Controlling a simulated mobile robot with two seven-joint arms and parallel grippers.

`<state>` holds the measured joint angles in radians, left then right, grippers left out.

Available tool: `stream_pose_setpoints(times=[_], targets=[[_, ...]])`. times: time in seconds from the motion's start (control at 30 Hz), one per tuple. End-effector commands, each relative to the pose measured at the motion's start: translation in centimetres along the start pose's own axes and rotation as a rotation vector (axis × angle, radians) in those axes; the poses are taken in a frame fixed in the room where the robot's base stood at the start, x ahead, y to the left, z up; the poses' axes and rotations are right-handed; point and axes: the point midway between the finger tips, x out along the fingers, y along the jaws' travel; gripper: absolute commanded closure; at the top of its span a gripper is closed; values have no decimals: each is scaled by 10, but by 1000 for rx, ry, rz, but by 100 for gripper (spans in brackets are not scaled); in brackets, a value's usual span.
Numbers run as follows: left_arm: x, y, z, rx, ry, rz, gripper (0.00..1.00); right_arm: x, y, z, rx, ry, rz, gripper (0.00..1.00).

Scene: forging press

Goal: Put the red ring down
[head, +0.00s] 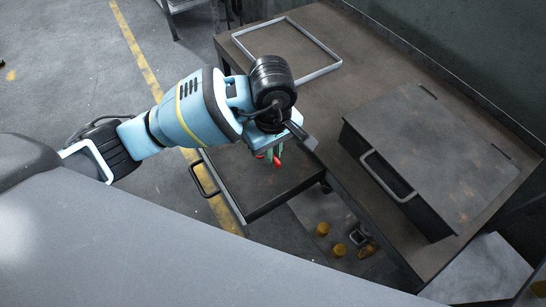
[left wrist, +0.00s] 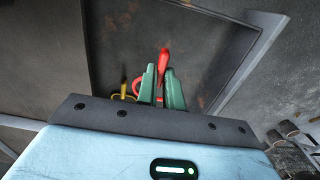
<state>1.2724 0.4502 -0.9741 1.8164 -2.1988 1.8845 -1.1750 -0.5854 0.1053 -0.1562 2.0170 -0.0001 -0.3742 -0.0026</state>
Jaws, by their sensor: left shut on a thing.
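My left gripper (head: 276,152) is above the open dark drawer (head: 262,203), fingers pointing down. It is shut on the red ring (head: 279,162), of which only small red parts show beside the green fingers. In the left wrist view the red ring (left wrist: 164,58) sticks out past the fingertips of my left gripper (left wrist: 160,77); the fingers hide much of it. A thin yellow curved piece (left wrist: 122,93) shows just left of the fingers there. I cannot tell whether the ring touches the drawer floor. My right gripper is in neither view.
The drawer's front handle (head: 204,180) faces left. A dark lidded box (head: 430,145) with a handle stands on the worktable (head: 372,62) at the right. A pale square frame (head: 318,72) lies at the table's far end. Several brass pieces (head: 339,249) lie lower down, below the drawer.

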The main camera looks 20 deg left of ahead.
Motion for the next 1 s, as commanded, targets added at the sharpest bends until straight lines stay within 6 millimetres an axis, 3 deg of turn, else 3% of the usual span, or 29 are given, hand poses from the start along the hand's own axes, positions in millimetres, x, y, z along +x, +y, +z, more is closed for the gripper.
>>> stream_pose_setpoints(times=[0.2, 0.47, 0.8, 1.0], targets=[[33, 0, 0, 0, -2, -2, 100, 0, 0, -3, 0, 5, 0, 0], [39, 0, 0, 2, -1, 1, 100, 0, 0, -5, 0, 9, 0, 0], [75, 0, 0, 1, 0, 0, 100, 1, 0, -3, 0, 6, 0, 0], [74, 0, 0, 2, 1, 1, 100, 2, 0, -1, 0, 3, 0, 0]])
